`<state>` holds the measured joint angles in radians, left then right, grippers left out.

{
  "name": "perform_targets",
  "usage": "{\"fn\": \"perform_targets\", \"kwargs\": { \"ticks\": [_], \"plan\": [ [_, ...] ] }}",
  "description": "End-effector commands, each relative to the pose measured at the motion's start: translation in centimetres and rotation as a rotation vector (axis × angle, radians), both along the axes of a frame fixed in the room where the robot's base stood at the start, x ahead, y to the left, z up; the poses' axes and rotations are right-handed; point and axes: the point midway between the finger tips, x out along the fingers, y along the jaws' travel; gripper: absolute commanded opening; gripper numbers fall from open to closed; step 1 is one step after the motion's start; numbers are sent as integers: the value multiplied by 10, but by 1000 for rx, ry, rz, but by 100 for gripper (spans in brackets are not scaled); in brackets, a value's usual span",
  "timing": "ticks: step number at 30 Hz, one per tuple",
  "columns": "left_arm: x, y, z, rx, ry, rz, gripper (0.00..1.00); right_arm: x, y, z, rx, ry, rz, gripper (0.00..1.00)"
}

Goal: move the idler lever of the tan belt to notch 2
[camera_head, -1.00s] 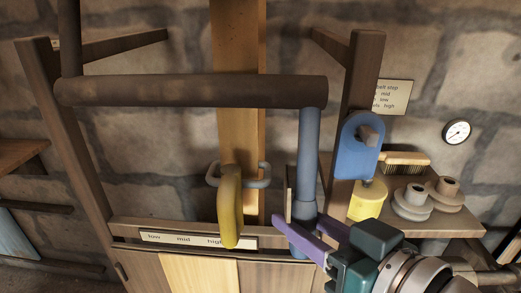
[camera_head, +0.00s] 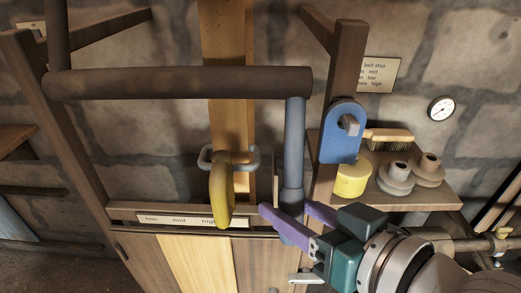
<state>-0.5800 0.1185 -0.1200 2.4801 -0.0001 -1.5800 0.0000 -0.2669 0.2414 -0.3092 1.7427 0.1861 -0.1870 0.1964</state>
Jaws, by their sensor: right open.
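A wide tan band (camera_head: 229,60), which looks like the tan belt, runs down the middle behind a dark horizontal bar. A blue-grey upright bar (camera_head: 295,140) hangs from the dark bar's right end; I cannot tell for sure whether it is the idler lever. A yellow curved handle (camera_head: 221,190) stands in front of a grey bracket on the band. The left finger hides part of that end. My left gripper is out of view.
A shelf (camera_head: 431,197) at right holds a yellow cylinder (camera_head: 352,180), a brush (camera_head: 390,135) and stepped pulleys (camera_head: 396,178). A dial gauge (camera_head: 441,109) hangs on the stone wall.

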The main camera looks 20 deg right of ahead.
Motion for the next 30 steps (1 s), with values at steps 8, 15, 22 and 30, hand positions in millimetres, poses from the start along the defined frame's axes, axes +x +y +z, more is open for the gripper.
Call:
{"fn": "perform_targets", "kwargs": {
  "ticks": [8, 15, 22, 30],
  "plan": [
    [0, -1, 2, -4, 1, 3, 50, -39, -14, 13, -1, 4, 1, 52],
    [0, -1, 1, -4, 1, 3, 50, -74, -27, 27, -2, 2, 1, 52],
    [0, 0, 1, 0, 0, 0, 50, -86, -32, 33, 0, 0, 0, 52],
    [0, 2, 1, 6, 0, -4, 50, -86, -32, 33, 0, 0, 0, 52]
  ]
}}
